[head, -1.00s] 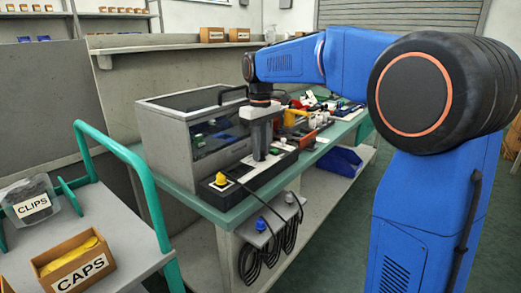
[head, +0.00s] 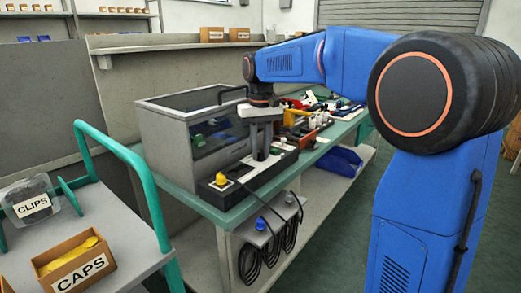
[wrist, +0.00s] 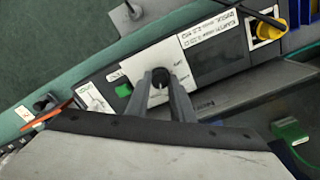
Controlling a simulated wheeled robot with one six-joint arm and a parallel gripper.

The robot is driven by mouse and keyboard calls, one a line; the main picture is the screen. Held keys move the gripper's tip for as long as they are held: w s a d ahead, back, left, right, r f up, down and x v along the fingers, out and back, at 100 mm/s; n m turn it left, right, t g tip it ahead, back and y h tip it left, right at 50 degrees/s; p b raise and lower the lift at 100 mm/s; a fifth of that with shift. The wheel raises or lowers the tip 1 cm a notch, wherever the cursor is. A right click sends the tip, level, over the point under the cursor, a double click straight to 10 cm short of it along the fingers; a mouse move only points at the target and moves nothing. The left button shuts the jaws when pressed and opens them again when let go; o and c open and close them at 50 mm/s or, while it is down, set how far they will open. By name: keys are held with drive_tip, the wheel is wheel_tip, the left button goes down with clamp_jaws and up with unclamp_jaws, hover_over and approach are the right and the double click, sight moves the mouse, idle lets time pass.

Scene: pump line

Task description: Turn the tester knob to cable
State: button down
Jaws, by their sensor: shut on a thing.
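The tester is a long black unit with a white and grey top, on the green-edged bench; its dark side shows in the head view (head: 243,187) and its panel in the wrist view (wrist: 203,45). The tester knob (wrist: 160,74) is small and dark, on the white plate. My gripper (wrist: 161,80) points down with its two fingers closed on either side of this knob. In the head view my gripper (head: 260,153) stands over the tester, and its fingers hide the knob. The small marks around the knob are too blurred to read, so its setting cannot be told.
A yellow plug or knob (head: 220,180) sits at the tester's near end, and also shows in the wrist view (wrist: 268,28). A green button (wrist: 123,90) is beside the plate. A grey clear-sided enclosure (head: 180,140) stands close behind. Black cables (head: 252,262) hang below.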

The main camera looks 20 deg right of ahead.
sight(261, 153)
drive_tip(key=shift+m, duration=1.1)
drive_tip(key=c, duration=1.5)
unclamp_jaws()
drive_tip(key=shift+c, duration=0.2)
wheel_tip(261, 153, up, 17)
drive_tip(key=shift+r, duration=0.2)
